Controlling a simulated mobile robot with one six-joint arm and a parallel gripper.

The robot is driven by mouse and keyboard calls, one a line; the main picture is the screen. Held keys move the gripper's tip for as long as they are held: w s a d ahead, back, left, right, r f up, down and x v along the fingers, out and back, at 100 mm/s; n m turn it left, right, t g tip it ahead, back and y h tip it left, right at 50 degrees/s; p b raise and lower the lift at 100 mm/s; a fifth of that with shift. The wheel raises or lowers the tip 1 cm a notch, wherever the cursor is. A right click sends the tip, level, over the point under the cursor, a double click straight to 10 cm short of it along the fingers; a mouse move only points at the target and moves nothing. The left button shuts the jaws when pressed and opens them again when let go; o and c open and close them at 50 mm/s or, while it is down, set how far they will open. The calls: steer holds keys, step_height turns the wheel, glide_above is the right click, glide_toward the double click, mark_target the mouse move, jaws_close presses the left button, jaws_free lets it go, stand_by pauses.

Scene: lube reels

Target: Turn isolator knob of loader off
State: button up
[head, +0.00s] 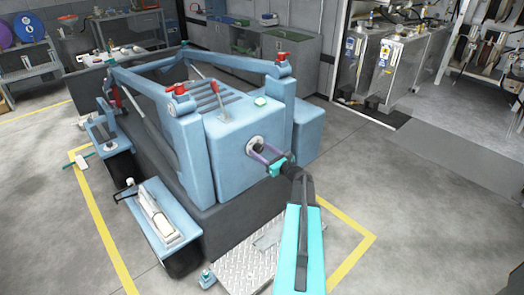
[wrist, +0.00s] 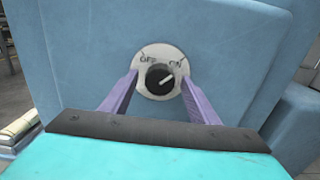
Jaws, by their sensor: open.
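The loader (head: 222,150) is a blue machine in the middle of the head view. Its isolator knob (wrist: 160,79) is a round black knob on a pale round plate (wrist: 143,57), marked OFF at upper left and ON at upper right. The knob's white pointer line points to the upper right, towards ON. My gripper (wrist: 159,77) is open, with one purple finger on each side of the knob. In the head view my gripper (head: 267,153) is at the plate on the loader's front face. I cannot tell whether the fingers touch the knob.
Red-topped fittings (head: 179,89) and a lever (head: 215,88) stand on top of the loader. A tread plate (head: 240,268) lies at its foot. Yellow floor lines (head: 100,225) run around it. Open floor (head: 420,200) is to the right. Grey cabinets (head: 385,65) stand behind.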

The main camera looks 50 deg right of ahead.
steer(key=c, duration=1)
steer(key=shift+c, duration=0.2)
